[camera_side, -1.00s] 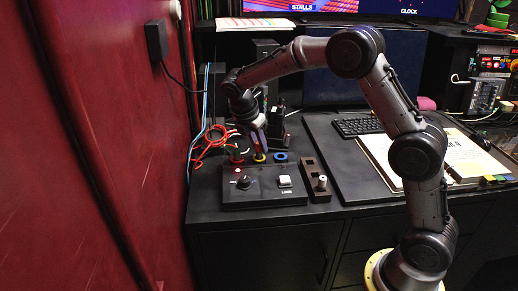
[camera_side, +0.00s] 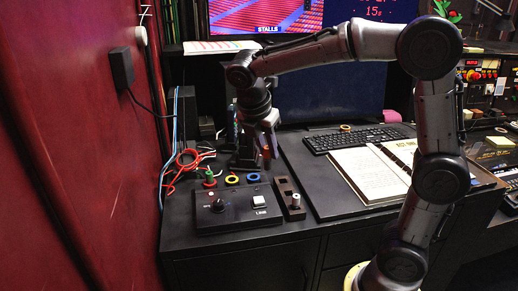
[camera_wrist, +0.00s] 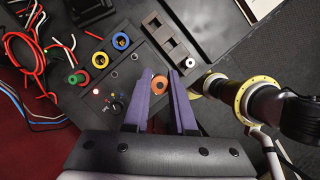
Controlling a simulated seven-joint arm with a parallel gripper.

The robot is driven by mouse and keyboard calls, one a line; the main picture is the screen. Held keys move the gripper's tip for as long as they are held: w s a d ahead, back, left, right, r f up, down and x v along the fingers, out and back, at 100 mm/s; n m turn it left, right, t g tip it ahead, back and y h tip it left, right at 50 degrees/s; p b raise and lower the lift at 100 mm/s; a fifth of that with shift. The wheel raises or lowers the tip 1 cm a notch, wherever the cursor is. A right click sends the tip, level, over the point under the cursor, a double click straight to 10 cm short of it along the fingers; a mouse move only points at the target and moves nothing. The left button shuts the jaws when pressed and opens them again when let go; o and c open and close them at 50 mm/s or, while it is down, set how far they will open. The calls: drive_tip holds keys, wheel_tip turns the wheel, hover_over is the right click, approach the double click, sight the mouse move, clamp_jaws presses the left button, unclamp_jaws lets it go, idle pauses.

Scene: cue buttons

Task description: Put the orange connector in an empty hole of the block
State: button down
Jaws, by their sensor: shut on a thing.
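My gripper (camera_side: 267,155) is shut on the orange connector (camera_wrist: 160,83), which shows between its purple fingers in the wrist view. In the side view the gripper hangs in the air above and behind the block, pointing down. The dark block (camera_side: 285,187) stands on the desk right of the control panel. The wrist view shows the block (camera_wrist: 162,33) with two open holes and a white-topped connector (camera_wrist: 190,62) in its near end. In the side view that connector (camera_side: 295,200) stands upright there. The connector's lower end is hard to make out.
The control panel (camera_side: 234,217) with a knob and a white button lies left of the block. Behind it are a yellow ring (camera_side: 232,179), a blue ring (camera_side: 253,178) and red cables (camera_side: 188,158). A keyboard (camera_side: 350,139) and open book (camera_side: 368,173) lie to the right.

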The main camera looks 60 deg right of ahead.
idle(0.4)
drive_tip(key=shift+f+m, duration=0.2)
drive_tip(key=shift+m, duration=0.3)
drive_tip(key=shift+s+d+f+m+g, duration=0.4)
drive_tip(key=shift+d+f+m, duration=0.45)
drive_tip(key=shift+d+f, duration=0.65)
drive_tip(key=shift+s+d+f+m+g, duration=0.45)
drive_tip(key=shift+d+f+m, duration=0.5)
drive_tip(key=shift+f, duration=0.95)
drive_tip(key=shift+s+d+f+m+g, duration=0.25)
drive_tip(key=shift+s+d+f+m, duration=0.35)
drive_tip(key=shift+d+f, duration=0.95)
drive_tip(key=shift+w+a+f, duration=0.1)
drive_tip(key=shift+a+f, duration=0.05)
drive_tip(key=shift+f, duration=1.65)
drive_tip(key=c, duration=0.7)
unclamp_jaws()
drive_tip(key=shift+o, duration=0.5)
drive_tip(key=shift+o, duration=0.5)
